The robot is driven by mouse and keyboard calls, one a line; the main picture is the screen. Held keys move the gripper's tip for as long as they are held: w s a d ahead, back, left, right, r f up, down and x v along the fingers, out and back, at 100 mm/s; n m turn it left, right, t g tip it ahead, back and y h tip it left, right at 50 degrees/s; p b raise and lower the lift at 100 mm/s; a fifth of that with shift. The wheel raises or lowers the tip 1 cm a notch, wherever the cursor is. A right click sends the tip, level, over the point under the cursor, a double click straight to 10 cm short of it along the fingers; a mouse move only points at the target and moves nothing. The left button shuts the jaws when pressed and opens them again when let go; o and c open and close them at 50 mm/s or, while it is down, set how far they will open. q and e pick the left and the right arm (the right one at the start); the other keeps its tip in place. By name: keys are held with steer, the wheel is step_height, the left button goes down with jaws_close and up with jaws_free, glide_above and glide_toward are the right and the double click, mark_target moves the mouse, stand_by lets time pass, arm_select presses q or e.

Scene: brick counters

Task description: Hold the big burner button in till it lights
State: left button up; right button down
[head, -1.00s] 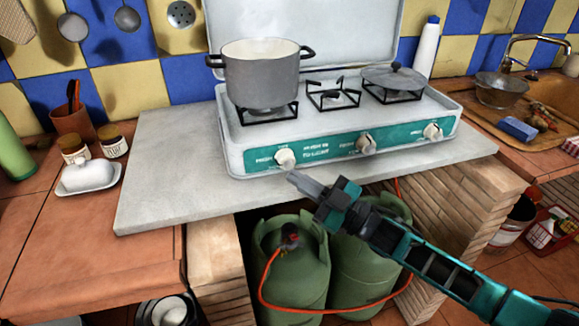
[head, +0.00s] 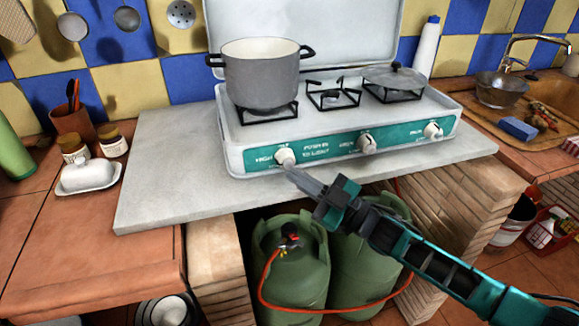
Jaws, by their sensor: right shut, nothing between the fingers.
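The left knob (head: 285,156) sits below the burner that carries a big grey pot (head: 262,78). The middle knob (head: 366,143) and right knob (head: 433,131) are to its right. My right gripper (head: 293,174) is shut and empty, its tips pointing up and left at the lower edge of the left knob. The tips look very close to the knob or touching it; I cannot tell which. No flame shows under the pot. My left gripper is not in view.
A pan lid (head: 394,77) rests on the right burner and the middle burner is bare. A white butter dish (head: 87,177) and two jars stand at left. Green gas bottles (head: 290,262) with an orange hose sit under the slab.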

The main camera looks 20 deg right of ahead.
steer(key=shift+w, duration=0.25)
steer(key=shift+w, duration=0.4)
stand_by(0.5)
steer(key=shift+s, duration=0.1)
stand_by(1.8)
steer(key=shift+s+p, duration=0.3)
steer(key=shift+s, duration=0.45)
steer(key=shift+s, duration=0.1)
steer(key=s+p, duration=0.2)
steer(key=s, duration=0.2)
steer(key=shift+s+d+p, duration=0.1)
steer(key=shift+s+p, duration=0.25)
steer(key=shift+s, duration=0.05)
